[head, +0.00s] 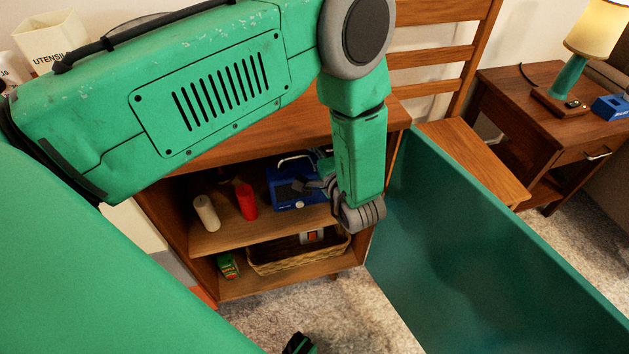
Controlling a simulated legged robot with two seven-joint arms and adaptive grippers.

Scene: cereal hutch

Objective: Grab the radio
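The radio (284,193) is blue with a dark front and a light carrying handle. It sits on the upper open shelf of the wooden hutch (240,236), towards the right. My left gripper (318,187) is grey, at the end of the green arm that reaches across from the left. Its fingers point left into the shelf opening, at the radio's right side, and overlap part of the radio in view. I cannot tell whether they touch it or how far apart they are. The radio's right end is hidden behind the gripper and wrist.
A cream candle (206,213) and a red candle (246,202) stand left of the radio. A wicker basket (290,261) and a small green box (228,267) are on the lower shelf. A large teal surface (480,270) fills the lower right. A wooden chair (470,150) stands behind.

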